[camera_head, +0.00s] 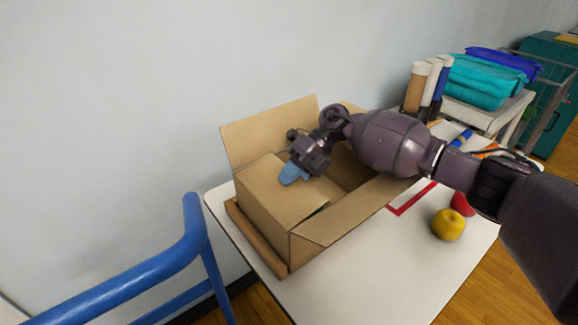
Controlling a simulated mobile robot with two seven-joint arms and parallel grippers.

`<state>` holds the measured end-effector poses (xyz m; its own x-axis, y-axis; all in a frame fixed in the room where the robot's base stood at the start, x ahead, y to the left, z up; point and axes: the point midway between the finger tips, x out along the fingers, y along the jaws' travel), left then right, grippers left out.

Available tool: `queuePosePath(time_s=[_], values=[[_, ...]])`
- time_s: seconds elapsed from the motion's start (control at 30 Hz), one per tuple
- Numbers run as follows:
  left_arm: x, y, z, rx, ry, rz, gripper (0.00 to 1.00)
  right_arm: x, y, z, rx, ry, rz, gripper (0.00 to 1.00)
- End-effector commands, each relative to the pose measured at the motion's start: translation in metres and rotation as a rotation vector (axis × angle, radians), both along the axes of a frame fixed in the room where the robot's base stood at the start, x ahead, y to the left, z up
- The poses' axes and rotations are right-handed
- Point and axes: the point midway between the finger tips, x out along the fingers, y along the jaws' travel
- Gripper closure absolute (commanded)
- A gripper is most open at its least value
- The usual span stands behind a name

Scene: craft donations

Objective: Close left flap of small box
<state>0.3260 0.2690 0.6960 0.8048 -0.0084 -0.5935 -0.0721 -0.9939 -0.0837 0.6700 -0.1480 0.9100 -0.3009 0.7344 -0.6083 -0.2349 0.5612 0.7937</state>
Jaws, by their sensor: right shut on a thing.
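A brown cardboard box (262,218) stands near the left end of the white table, partly open. Its left flap (265,190) lies folded inward over the left part of the opening. My right gripper (293,175), dark with light blue tips, is shut on the left flap near its inner edge. The hand and forearm reach in from the right and hide part of the opening and the box's far right side. The back flap (268,131) stands up and leans outward. The front flap (350,215) spreads outward. My left gripper is not in view.
A yellow apple (448,225) and a red object (463,203) lie at the right of the white table (345,285). A blue tubular rail (130,280) stands at the left. Bottles (415,88) and teal bundles (478,80) are behind my arm. The table front is clear.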

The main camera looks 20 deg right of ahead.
Motion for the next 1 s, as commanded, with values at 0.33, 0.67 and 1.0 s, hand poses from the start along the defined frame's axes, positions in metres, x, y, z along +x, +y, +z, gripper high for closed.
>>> queuePosePath(time_s=[0.33, 0.67, 1.0], values=[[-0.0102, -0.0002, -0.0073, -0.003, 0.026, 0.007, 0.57, -0.0112, -0.0018, -0.0151, -0.011, 0.008, 0.004, 1.0], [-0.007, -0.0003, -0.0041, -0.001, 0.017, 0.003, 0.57, -0.0114, -0.0019, -0.0157, -0.012, 0.01, 0.003, 0.71], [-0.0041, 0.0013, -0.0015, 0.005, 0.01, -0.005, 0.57, -0.0079, -0.0047, -0.0067, -0.007, 0.004, 0.002, 0.71]])
